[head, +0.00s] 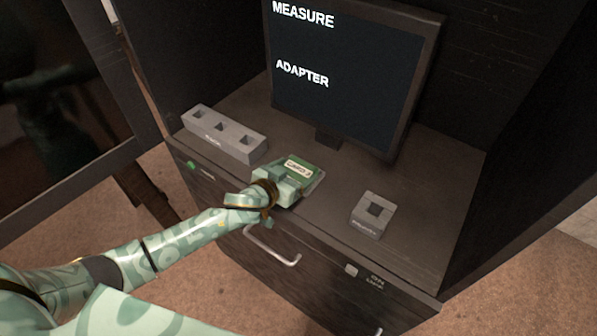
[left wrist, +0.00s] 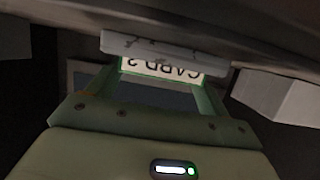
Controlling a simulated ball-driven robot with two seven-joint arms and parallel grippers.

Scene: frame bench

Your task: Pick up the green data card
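The green data card (head: 301,166), with a white label that seems to read CARD 2, lies at a grey holder (head: 316,184) near the front edge of the bench top. My left gripper (head: 288,186) is at the card's near end. In the left wrist view the two fingers (left wrist: 162,88) stand apart, with the card's label (left wrist: 165,69) showing upside down between their tips. I cannot tell whether the fingers press on the card's sides or stand just clear of them. My right gripper is not in view.
A long grey block with several square sockets (head: 224,134) stands at the back left of the bench top. A small grey one-socket block (head: 373,214) stands on the right. A monitor (head: 345,75) reading MEASURE and ADAPTER stands behind. A drawer handle (head: 272,246) sits below the front edge.

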